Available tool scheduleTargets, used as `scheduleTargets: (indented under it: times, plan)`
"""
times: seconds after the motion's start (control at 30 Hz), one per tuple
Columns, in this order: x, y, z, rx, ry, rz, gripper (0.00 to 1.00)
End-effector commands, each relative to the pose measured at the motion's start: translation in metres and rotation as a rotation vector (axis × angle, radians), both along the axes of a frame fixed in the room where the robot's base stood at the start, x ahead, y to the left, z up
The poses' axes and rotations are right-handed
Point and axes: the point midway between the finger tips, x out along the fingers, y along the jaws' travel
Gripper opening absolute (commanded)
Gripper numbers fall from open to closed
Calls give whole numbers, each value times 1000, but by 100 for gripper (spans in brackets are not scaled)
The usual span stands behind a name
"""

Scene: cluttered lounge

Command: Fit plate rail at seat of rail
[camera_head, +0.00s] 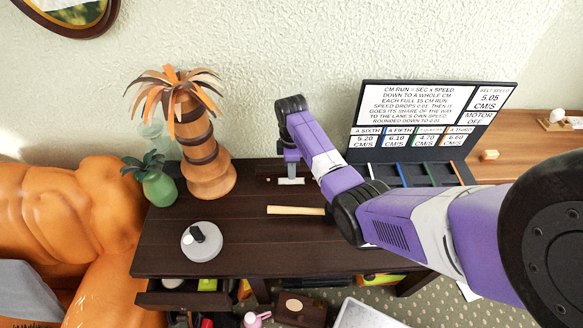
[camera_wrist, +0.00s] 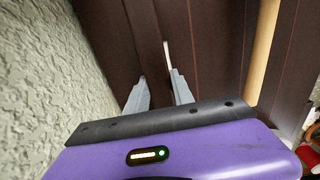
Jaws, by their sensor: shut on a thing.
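My gripper (camera_head: 291,168) is low over the back of the dark wooden table (camera_head: 190,258), close to the wall. In the wrist view its two grey fingers (camera_wrist: 158,88) stand a little apart, with a dark brown strip (camera_wrist: 148,45) between them. This strip looks like the plate rail, and my gripper is shut on it. A short white strip (camera_head: 291,181) shows just below the fingertips; in the wrist view a thin pale strip (camera_wrist: 167,55) shows by the right finger. I cannot make out the seat of the rail for certain.
A pale wooden bar (camera_head: 295,210) lies in front of my gripper. Left are a palm-like wooden ornament (camera_head: 207,155), a green vase (camera_head: 159,188) and a grey round dish (camera_head: 201,242). A black sign board (camera_head: 432,125) with slots stands right.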

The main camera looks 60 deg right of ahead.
Motion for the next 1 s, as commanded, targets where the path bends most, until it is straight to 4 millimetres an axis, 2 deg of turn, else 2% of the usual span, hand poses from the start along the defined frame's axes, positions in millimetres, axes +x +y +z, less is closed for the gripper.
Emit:
scheduleTargets:
  times: [1.0]
  plan:
    - [0, 0, -14, -2, -1, 0, 0]
